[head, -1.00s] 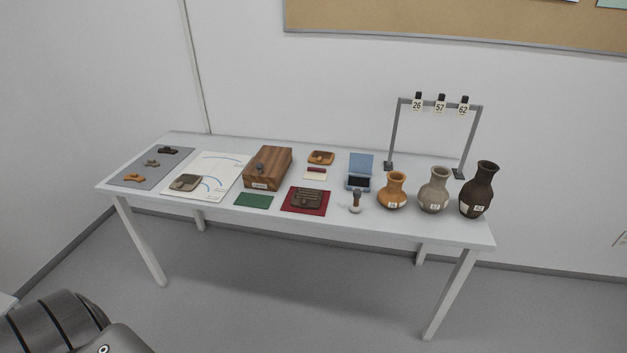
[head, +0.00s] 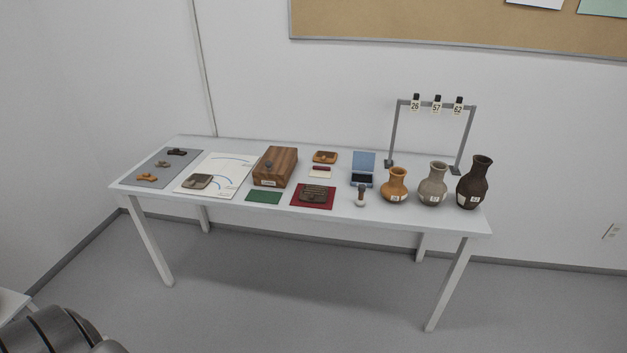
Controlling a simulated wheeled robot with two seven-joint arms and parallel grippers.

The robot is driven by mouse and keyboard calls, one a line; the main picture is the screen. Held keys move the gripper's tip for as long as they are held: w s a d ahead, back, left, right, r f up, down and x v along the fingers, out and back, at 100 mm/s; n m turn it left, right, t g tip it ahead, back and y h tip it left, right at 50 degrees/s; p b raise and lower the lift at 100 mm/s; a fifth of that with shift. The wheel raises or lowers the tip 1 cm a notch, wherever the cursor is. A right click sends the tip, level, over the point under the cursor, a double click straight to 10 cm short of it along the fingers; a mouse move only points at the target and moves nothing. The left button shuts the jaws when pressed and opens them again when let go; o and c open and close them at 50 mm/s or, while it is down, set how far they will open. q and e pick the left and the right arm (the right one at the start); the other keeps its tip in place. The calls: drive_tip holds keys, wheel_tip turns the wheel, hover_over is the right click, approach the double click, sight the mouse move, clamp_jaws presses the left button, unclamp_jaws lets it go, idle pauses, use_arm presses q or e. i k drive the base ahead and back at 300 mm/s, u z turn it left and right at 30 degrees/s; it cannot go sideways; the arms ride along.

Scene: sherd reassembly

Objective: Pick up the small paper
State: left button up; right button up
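A small white paper piece with a dark red band (head: 320,172) lies on the table behind the red mat, between the wooden box and the blue ink pad case. It is the only small loose paper I make out. A larger white sheet with blue curved lines (head: 232,168) lies left of the wooden box, with a brown pouch-like object (head: 198,182) on it. Neither of my grippers is in view; only a dark rounded part of my own body shows at the lower left.
The white table (head: 400,222) holds a wooden box (head: 275,167), green mat (head: 264,197), red mat (head: 299,203), blue case (head: 363,162), stamp (head: 361,196), and orange (head: 396,184), grey (head: 432,183) and dark (head: 474,182) vases. A tag rack (head: 392,135) stands behind. Floor in front is clear.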

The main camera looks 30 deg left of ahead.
sight(316, 170)
drive_tip(key=u, duration=0.45)
drive_tip(key=i, duration=1.05)
drive_tip(key=z, duration=0.45)
